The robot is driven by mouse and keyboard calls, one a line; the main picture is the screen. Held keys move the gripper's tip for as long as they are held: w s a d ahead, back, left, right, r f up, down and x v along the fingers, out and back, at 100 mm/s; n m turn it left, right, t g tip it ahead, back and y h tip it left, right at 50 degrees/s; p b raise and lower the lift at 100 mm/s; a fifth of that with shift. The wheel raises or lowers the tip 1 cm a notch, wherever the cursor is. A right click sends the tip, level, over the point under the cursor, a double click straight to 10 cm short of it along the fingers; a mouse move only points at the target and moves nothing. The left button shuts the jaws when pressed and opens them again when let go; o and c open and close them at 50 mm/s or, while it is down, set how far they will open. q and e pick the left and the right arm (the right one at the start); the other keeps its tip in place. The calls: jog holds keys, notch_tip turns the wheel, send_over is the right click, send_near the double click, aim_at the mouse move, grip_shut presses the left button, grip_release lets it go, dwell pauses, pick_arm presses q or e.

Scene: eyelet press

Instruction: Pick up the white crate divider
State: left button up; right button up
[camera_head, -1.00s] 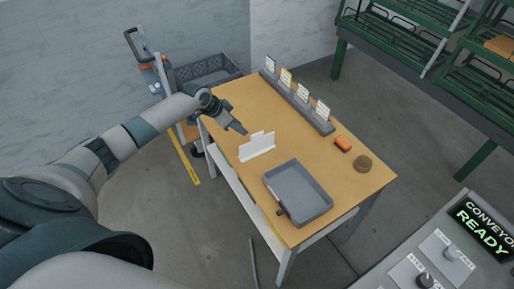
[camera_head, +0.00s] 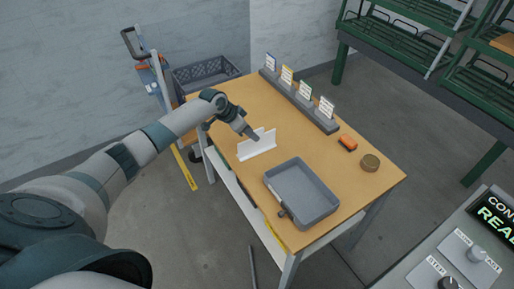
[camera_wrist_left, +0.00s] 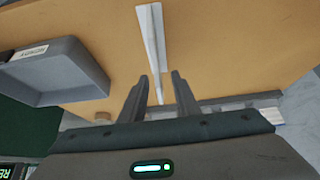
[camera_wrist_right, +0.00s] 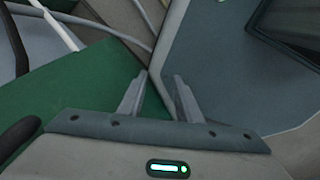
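The white crate divider (camera_head: 257,147) stands upright on its long edge on the wooden table (camera_head: 225,104). In the left wrist view the divider (camera_wrist_left: 151,32) shows as a thin white strip seen nearly edge-on from above. My left gripper (camera_head: 256,137) is over the divider's upper edge in the head view. In the left wrist view its two fingers (camera_wrist_left: 160,78) are spread, with the near end of the divider close to the gap between them. I cannot tell whether they touch it. My right gripper (camera_wrist_right: 163,76) is open and empty, away from the table.
A grey tray (camera_head: 270,186) lies in front of the divider. A grey crate (camera_head: 190,76) stands behind the table.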

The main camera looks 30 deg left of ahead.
aim_at(257, 151)
pick_arm(q)
jog(key=shift+f, duration=0.1)
dwell(0.3)
jog(key=b+x, duration=0.1)
jog(key=b, duration=0.1)
jog(key=b+x, duration=0.1)
jog(key=x, duration=0.1)
jog(key=shift+d+f+b, duration=0.15)
jog(key=shift+f+b, duration=0.25)
jog(key=shift+w+d+f+b, duration=0.25)
jog(key=shift+w+f+b, duration=0.1)
jog(key=shift+f+b, duration=0.3)
jog(key=shift+r, duration=0.1)
jog(key=shift+c, duration=0.2)
grip_shut()
